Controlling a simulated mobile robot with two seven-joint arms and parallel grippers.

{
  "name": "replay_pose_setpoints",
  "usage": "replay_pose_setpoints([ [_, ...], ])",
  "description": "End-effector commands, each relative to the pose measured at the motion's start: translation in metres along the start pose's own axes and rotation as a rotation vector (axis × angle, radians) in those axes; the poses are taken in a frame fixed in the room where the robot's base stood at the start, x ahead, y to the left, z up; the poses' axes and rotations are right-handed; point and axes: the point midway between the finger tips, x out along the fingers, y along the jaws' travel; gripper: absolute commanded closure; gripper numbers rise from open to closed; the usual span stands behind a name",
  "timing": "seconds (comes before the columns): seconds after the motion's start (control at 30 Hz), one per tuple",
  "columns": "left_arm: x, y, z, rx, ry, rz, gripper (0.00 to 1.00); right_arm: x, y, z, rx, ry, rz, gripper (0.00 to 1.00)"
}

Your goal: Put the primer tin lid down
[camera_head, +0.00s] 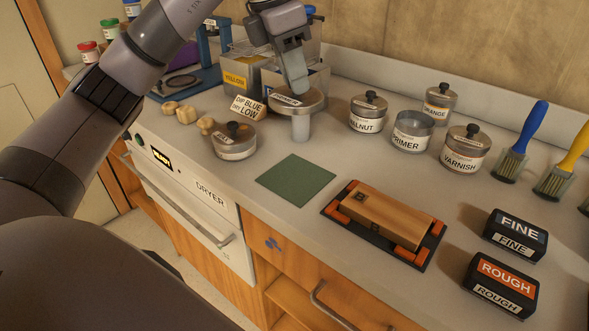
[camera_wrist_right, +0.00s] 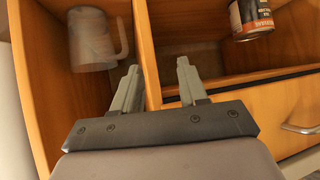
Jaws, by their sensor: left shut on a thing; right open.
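My left gripper (camera_head: 294,88) is shut on the primer tin lid (camera_head: 312,101), a round grey metal disc with a small, hard-to-read label. The fingers point down and hide the lid's knob. The lid is level above the counter, directly over a short pale post (camera_head: 300,127); I cannot tell whether it rests on the post. The primer tin (camera_head: 413,131) stands lidless to the right, between the walnut and varnish tins. My right gripper (camera_wrist_right: 157,80) is open and empty in the right wrist view, in front of open wooden compartments.
A green mat (camera_head: 295,180) lies flat and bare on the counter. A lidded tin (camera_head: 233,141) stands left of the post. The walnut tin (camera_head: 368,112) stands to its right. A wood block (camera_head: 387,217) sits in a black tray. A clear mug (camera_wrist_right: 92,40) is in a compartment.

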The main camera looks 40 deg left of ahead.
Motion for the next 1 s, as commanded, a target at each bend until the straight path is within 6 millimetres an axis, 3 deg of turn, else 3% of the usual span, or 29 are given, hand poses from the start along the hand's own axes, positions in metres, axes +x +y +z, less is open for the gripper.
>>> replay_pose_setpoints([
  [0.03, 0.018, 0.000, -0.005, 0.001, 0.005, -0.004, 1.00, 0.004, -0.001, 0.004, 0.001, 0.000, -0.002, 0.57],
  [0.4, 0.104, 0.000, -0.029, 0.001, 0.003, -0.002, 1.00, 0.008, -0.004, 0.002, 0.003, 0.006, -0.013, 0.57],
  [1.0, 0.164, 0.000, -0.046, 0.004, 0.002, -0.001, 1.00, 0.011, -0.004, 0.006, 0.006, 0.002, -0.013, 0.57],
])
